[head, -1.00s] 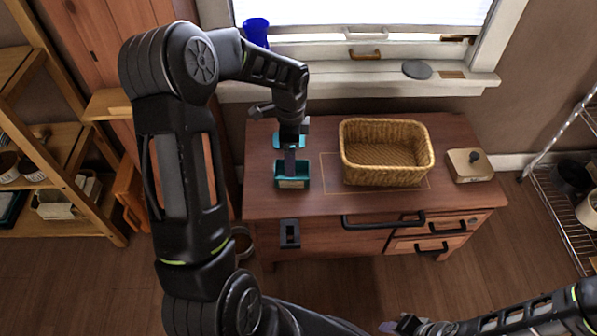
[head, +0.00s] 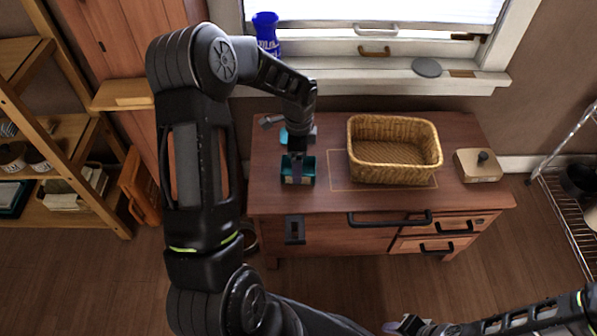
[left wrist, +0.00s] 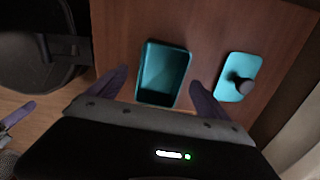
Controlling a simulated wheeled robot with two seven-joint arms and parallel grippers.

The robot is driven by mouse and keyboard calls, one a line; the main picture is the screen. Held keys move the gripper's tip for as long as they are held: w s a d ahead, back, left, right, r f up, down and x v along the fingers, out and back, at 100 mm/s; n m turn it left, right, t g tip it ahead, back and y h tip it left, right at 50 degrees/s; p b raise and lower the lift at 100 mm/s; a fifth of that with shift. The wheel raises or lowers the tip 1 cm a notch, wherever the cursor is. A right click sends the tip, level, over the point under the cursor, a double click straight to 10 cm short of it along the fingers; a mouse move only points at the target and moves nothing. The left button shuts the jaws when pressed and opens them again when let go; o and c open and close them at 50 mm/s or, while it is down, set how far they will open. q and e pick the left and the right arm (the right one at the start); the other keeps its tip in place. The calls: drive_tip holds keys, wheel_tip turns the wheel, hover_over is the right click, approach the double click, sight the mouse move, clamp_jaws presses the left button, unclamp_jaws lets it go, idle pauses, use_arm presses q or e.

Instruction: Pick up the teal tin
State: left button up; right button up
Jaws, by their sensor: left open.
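The teal tin (head: 308,178) stands open on the left part of the wooden cabinet top. In the left wrist view the tin (left wrist: 184,77) shows its dark, empty-looking inside. Its teal lid (left wrist: 229,72) with a dark round knob lies apart from it, and in the head view the lid (head: 284,136) is partly hidden behind my wrist. My left gripper (left wrist: 158,78) is open at the tin, with one purple finger on each side of it in the picture. Contact cannot be told. My right gripper (head: 405,325) shows only partly at the bottom edge.
A wicker basket (head: 393,176) stands to the right of the tin, inside a thin outline. A wooden block with a dark knob (head: 478,165) is farther right. The cabinet front has dark handles (head: 390,219).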

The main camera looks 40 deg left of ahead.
use_arm(q)
wheel_tip(320, 180, down, 3)
drive_tip(key=shift+r, duration=0.15)
drive_tip(key=shift+c, duration=0.2)
idle(0.3)
drive_tip(key=c, duration=1.6)
drive_tip(key=shift+o, duration=0.2)
wheel_tip(320, 180, up, 10)
drive_tip(key=p, duration=0.1)
drive_tip(key=shift+p, duration=0.3)
drive_tip(key=shift+w+r, duration=0.1)
